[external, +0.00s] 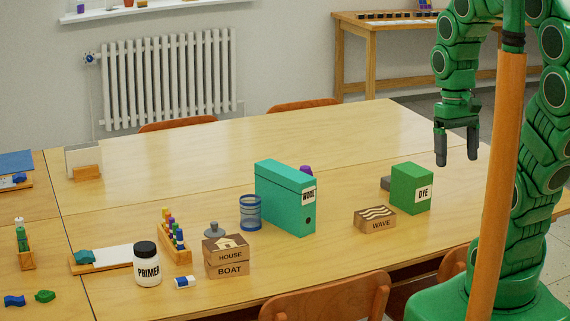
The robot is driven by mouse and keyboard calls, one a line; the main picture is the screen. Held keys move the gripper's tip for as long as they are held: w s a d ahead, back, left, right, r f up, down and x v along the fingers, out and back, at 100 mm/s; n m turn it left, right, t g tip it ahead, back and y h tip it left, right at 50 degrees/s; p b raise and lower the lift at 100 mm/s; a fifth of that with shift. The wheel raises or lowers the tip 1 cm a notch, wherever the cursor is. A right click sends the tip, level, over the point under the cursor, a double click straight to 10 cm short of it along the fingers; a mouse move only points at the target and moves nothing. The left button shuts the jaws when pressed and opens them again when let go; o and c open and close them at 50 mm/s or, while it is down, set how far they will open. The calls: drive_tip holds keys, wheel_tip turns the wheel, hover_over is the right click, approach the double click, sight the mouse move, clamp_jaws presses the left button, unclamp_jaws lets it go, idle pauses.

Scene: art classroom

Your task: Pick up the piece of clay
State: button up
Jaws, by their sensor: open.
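My gripper (457,160) is open and empty, pointing down above the right part of the table. No piece is plainly recognisable as the clay. A grey block (385,183) lies partly hidden behind the green DYE box (411,188), below and left of my gripper. A small purple thing (306,171) shows partly behind the teal binder box (285,195). Either could be the clay, but I cannot tell. Small blue (14,300) and green (45,296) pieces lie at the lower left, far from my gripper.
The WAVE block (376,219) sits left of the DYE box. A blue mesh cup (250,212), stacked HOUSE and BOAT blocks (227,257) and a PRIMER jar (147,266) stand further left. Chairs (330,300) stand along the edges.

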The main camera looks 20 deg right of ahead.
drive_tip(key=w+d+r, duration=0.2)
drive_tip(key=w+d, duration=0.1)
drive_tip(key=w, duration=1.3)
drive_tip(key=n+t, duration=0.1)
drive_tip(key=t, duration=0.1)
hover_over(385, 176)
drive_tip(key=s, duration=0.2)
drive_tip(key=f, duration=2.6)
drive_tip(key=shift+w+a+f, duration=0.1)
drive_tip(key=shift+a+f, duration=0.15)
drive_tip(key=shift+a, duration=0.15)
drive_tip(key=shift+w+d+f, duration=0.2)
drive_tip(key=shift+f, duration=1.45)
drive_tip(key=shift+w+d+f+n, duration=0.15)
drive_tip(key=shift+w+f, duration=0.1)
drive_tip(key=shift+f, duration=0.55)
drive_tip(key=shift+w+a+f+n, duration=0.15)
drive_tip(key=shift+w+f, duration=0.1)
drive_tip(key=shift+f, duration=0.5)
drive_tip(key=shift+d+f, duration=0.1)
drive_tip(key=shift+f, duration=1)
drive_tip(key=c, duration=1.2)
